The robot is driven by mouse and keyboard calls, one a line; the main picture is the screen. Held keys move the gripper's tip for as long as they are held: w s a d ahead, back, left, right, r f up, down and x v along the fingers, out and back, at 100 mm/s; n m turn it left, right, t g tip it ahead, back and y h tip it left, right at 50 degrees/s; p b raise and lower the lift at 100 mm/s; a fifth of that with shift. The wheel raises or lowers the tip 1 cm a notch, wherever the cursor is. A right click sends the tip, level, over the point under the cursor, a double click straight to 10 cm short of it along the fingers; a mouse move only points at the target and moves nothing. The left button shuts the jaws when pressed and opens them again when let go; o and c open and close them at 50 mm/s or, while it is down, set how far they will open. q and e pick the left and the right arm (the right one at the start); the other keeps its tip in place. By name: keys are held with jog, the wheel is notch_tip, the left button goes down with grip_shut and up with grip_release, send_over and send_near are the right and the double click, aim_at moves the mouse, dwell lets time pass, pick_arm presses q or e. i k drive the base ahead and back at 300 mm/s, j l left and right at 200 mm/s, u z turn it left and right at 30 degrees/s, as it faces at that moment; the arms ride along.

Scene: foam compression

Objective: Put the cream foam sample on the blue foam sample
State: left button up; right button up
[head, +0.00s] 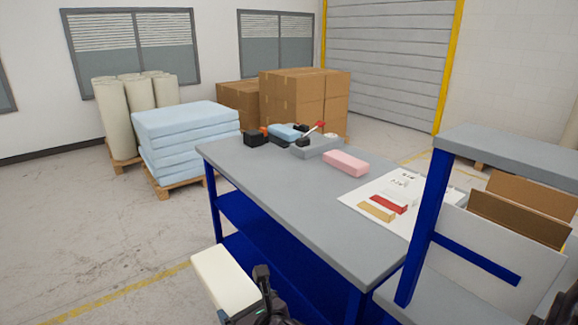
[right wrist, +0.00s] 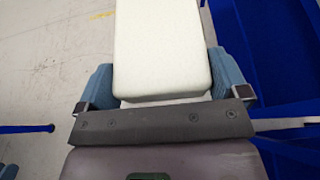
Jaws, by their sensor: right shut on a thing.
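The cream foam sample (head: 224,281) is a pale rectangular block at the bottom of the head view, in front of the workbench's left leg. My right gripper (head: 262,284) is shut on it and holds it clear of the bench. In the right wrist view the cream block (right wrist: 162,45) lies between the two blue-grey fingers of the gripper (right wrist: 162,88). The blue foam sample (head: 285,131) is a small light-blue block at the far end of the bench, beside a grey device (head: 316,147). My left gripper is not seen.
A pink foam block (head: 346,163) lies on the grey workbench (head: 262,185). A white sheet (head: 362,201) carries coloured strips on the right. A blue-framed shelf (head: 428,225) stands at the right. The bench's near left surface is clear. Large blue foam slabs (head: 185,120) are stacked behind.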

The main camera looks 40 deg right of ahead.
aim_at(284, 129)
jog(key=i, duration=1.1)
jog(key=i+j+z, duration=0.1)
jog(key=i+z, duration=0.25)
jog(key=i, duration=0.7)
jog(key=i+z, duration=0.35)
jog(key=i+j+z, duration=0.2)
jog(key=i+z, duration=0.15)
jog(key=z, duration=0.9)
